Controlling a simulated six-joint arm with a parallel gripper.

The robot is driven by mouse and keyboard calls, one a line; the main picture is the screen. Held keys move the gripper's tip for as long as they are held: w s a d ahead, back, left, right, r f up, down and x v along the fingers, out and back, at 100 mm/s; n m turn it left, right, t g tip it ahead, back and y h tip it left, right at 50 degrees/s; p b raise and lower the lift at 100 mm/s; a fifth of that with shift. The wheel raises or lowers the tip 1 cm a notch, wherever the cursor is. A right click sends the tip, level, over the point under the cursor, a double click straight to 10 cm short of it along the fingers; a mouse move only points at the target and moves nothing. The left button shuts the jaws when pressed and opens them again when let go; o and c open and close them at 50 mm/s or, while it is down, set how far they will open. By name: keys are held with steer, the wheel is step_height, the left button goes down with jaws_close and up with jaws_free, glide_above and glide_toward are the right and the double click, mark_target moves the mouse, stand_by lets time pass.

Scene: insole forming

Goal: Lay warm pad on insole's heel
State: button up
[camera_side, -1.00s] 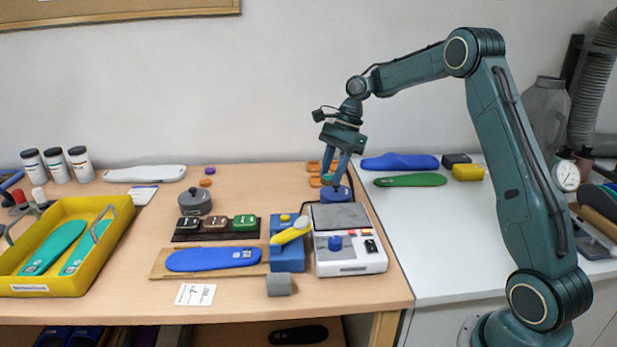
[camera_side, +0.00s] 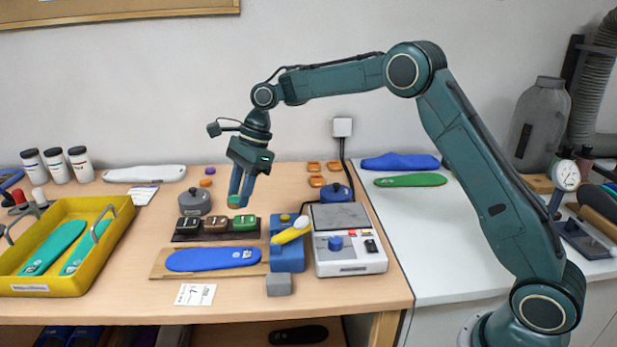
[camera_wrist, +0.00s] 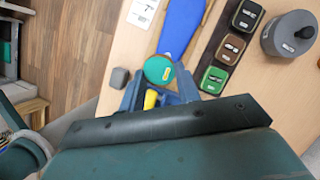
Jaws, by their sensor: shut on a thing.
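My gripper (camera_side: 236,203) is shut on a round pad (camera_wrist: 158,70), teal on its face with a brown-orange rim. The pad also shows small between the fingertips in the side view, above the row of coloured blocks. A blue insole (camera_side: 212,260) lies flat on a wooden board (camera_side: 160,264) in front of those blocks. In the wrist view the insole (camera_wrist: 181,26) runs upward from the pad, and the pad hides part of its near end. In the side view the pad is in the air, apart from the insole.
Blocks in black, brown and green (camera_side: 244,222) sit in a dark holder behind the insole. A blue stand with a yellow piece (camera_side: 292,232) and a white heater (camera_side: 350,258) stand to the right. A grey lidded pot (camera_side: 195,203) is behind, a yellow tray (camera_side: 62,283) at left.

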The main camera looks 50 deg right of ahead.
mark_target(242, 255)
steer(key=shift+f, duration=0.25)
steer(key=shift+f, duration=6.35)
steer(key=shift+f, duration=0.3)
steer(key=o, duration=1.4)
steer(key=shift+r, duration=0.15)
steer(key=shift+r, duration=3.9)
